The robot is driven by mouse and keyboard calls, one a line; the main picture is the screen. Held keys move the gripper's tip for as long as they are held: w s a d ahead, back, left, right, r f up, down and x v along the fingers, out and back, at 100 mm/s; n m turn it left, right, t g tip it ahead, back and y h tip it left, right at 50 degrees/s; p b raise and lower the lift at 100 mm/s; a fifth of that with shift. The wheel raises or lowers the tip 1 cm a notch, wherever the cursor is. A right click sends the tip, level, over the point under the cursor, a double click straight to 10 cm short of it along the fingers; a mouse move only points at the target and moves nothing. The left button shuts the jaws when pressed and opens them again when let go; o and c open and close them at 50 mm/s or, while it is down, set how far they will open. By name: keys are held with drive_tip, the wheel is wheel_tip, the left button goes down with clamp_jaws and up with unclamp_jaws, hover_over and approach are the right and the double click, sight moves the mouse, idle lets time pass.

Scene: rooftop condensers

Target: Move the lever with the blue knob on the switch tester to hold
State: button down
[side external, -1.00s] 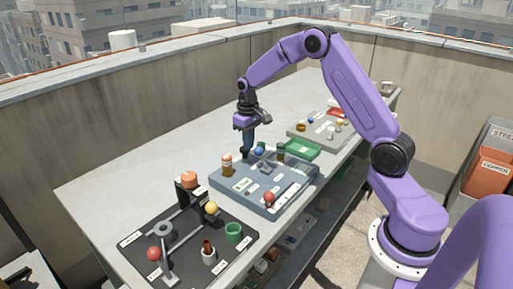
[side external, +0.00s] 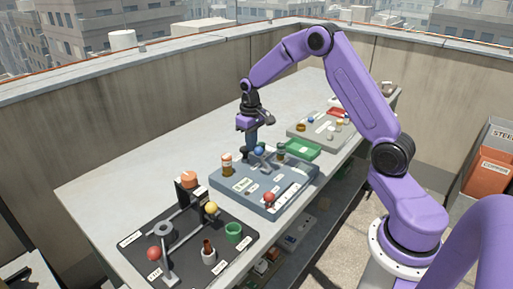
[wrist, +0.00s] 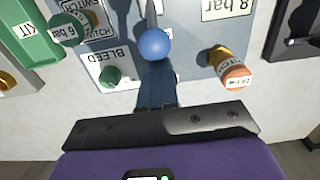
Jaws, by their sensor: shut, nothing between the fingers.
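The switch tester (side external: 225,183) is a blue-grey panel in the middle of the bench. Its lever ends in a blue knob (side external: 259,152), which also shows in the wrist view (wrist: 153,44), with the grey lever shaft (wrist: 151,12) running up the picture from it. My gripper (side external: 248,153) is shut and empty, pointing down just left of the knob. In the wrist view the shut fingers (wrist: 155,82) end right beside the knob; whether they touch it I cannot tell. Labels in the wrist view are upside down; one reads BLEED (wrist: 108,60).
An orange-capped part (side external: 227,165) and a dark green-capped part (side external: 281,153) stand on the panel close to the lever. A red knob (side external: 269,197) is at its front. A green tray (side external: 302,149) sits behind right, a black board (side external: 135,252) front left. The bench's left back is clear.

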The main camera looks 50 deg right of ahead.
sight(260, 148)
drive_tip(key=shift+s, duration=2.05)
drive_tip(key=shift+w, duration=0.15)
drive_tip(key=shift+w, duration=0.5)
drive_tip(key=shift+r, duration=3.5)
